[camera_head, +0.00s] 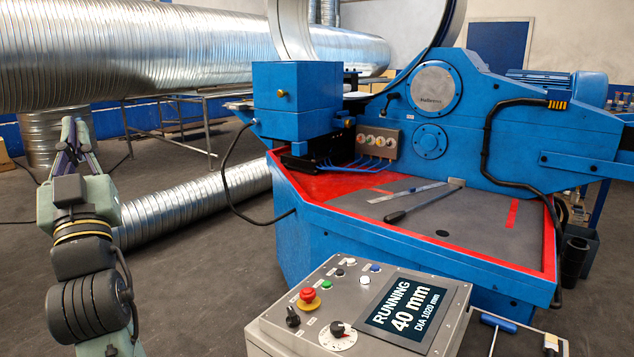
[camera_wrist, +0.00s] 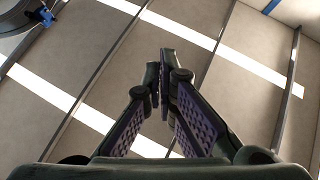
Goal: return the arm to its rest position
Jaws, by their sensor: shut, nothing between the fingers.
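My arm stands upright at the left of the head view, with my gripper (camera_head: 70,126) at its top, pointing up. In the wrist view my gripper (camera_wrist: 163,58) is shut, its fingertips together with nothing between them. The arm is apart from the machine and the control panel.
A blue spiral duct machine (camera_head: 375,240) with a red-edged bed fills the middle and right. A grey control panel (camera_head: 365,310) reads "RUNNING 40 mm". A large silver duct (camera_head: 180,50) runs behind, and a smaller duct (camera_head: 190,205) lies on the floor between my arm and the machine.

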